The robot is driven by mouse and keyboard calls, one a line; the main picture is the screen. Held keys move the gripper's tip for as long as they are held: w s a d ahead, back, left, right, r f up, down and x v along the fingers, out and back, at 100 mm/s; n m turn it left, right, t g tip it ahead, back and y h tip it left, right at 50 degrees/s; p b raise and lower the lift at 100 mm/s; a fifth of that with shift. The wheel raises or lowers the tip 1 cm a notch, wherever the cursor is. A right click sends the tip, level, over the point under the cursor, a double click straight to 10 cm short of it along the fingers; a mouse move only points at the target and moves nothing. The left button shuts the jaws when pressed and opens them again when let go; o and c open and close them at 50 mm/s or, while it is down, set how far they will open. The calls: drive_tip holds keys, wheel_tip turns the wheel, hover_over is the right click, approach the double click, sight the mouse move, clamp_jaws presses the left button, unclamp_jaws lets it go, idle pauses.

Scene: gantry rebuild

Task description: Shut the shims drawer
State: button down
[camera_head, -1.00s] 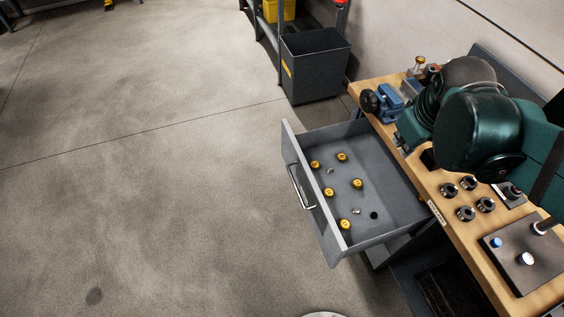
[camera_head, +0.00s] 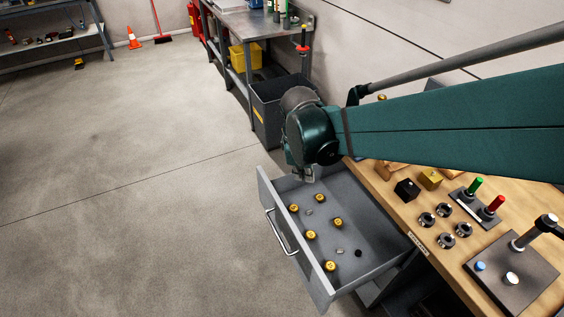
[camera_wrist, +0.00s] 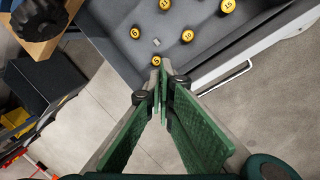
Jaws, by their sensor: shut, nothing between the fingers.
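The grey drawer (camera_head: 357,214) stands pulled out from the wooden bench, with a metal bar handle (camera_head: 281,233) on its front panel. Inside lie several yellow numbered discs (camera_head: 338,222) and a few small pieces. My gripper (camera_head: 307,176) hangs at the drawer's far side in the head view. In the wrist view my gripper (camera_wrist: 161,68) is shut and empty, its tips close together over the drawer's side edge near one yellow disc (camera_wrist: 156,61). The drawer's grey floor (camera_wrist: 130,20) shows beyond the tips. I cannot tell whether they touch the drawer.
The bench top (camera_head: 400,208) carries black knobs, a black block (camera_head: 407,190), a gold block (camera_head: 431,179), and green and red posts. A dark bin (camera_head: 268,112) stands beyond the drawer. The floor (camera_head: 130,200) in front of the drawer is clear.

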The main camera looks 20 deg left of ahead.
drive_tip(key=s+a+f+n, duration=0.3)
drive_tip(key=a+f, duration=0.4)
drive_tip(key=a, duration=0.3)
drive_tip(key=s+a+f+n+h, duration=0.1)
drive_tip(key=s+a+f+n, duration=0.2)
drive_tip(key=a, duration=0.7)
wheel_tip(320, 180, down, 4)
drive_tip(key=shift+f+n+g+h, duration=0.15)
drive_tip(key=shift+n+g+h, duration=0.15)
drive_tip(key=shift+n, duration=0.8)
drive_tip(key=shift+f, duration=0.2)
drive_tip(key=w+d+f+b, duration=0.2)
drive_tip(key=w+d+f, duration=0.2)
drive_tip(key=f, duration=0.5)
drive_tip(key=shift+w+d+f+b, duration=0.2)
drive_tip(key=shift+d+b, duration=0.1)
drive_tip(key=shift+b, duration=0.1)
drive_tip(key=shift+d, duration=0.1)
